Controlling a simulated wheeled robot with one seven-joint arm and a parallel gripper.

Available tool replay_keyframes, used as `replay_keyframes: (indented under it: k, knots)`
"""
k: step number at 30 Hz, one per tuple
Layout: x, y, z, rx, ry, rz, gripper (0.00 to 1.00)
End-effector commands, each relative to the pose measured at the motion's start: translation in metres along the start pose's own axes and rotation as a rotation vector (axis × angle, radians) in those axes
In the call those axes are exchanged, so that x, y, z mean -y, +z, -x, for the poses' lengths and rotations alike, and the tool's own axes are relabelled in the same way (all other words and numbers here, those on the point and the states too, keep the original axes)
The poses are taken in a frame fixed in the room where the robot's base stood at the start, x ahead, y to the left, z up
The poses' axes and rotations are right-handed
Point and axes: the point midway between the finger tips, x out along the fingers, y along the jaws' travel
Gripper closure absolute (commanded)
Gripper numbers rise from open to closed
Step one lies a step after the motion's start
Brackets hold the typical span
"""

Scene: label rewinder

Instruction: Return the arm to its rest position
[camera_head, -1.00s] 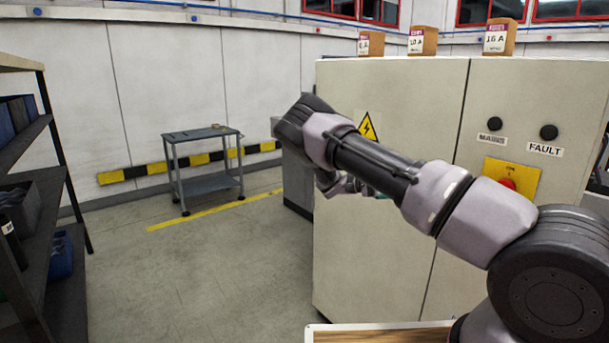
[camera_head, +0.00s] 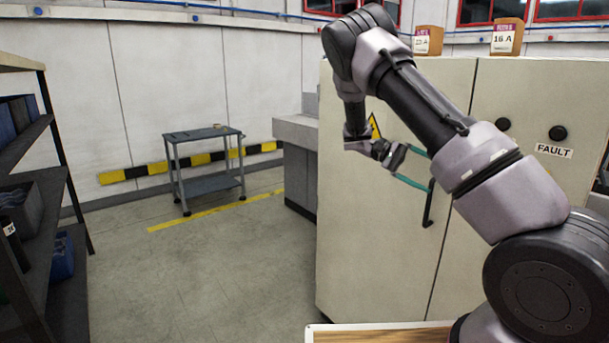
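My arm rises from the lower right and bends at a raised elbow at the upper middle. Its wrist hangs down in front of the pale cabinet (camera_head: 385,255). My gripper (camera_head: 430,173) points right, with two teal-edged fingers spread apart and nothing visible between them. The lower fingertip appears close to the upper end of the black door handle (camera_head: 429,205). I cannot tell whether they touch. Part of the cabinet front is hidden behind my arm.
Label boxes (camera_head: 507,38) stand on the cabinet top, near the raised arm. A dark shelf rack (camera_head: 38,190) stands at the left and a small grey table (camera_head: 205,133) at the back. A wood-topped surface (camera_head: 380,335) lies in front. The floor at centre left is clear.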

Motion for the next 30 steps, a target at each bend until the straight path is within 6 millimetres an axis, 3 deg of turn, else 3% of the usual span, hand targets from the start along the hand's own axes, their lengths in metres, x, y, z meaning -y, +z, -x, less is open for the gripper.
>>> replay_keyframes:
  k: [4, 10, 20, 30]
  knots:
    - [-0.02, 0.022, -0.017, -0.026, -0.248, 0.066, 0.11]
    - [-0.039, 0.058, -0.026, -0.108, -0.564, 0.116, 0.11]
    - [-0.071, 0.131, -0.023, -0.325, -1.028, 0.09, 0.11]
    - [-0.103, 0.216, -0.014, -0.622, -1.396, -0.066, 0.11]
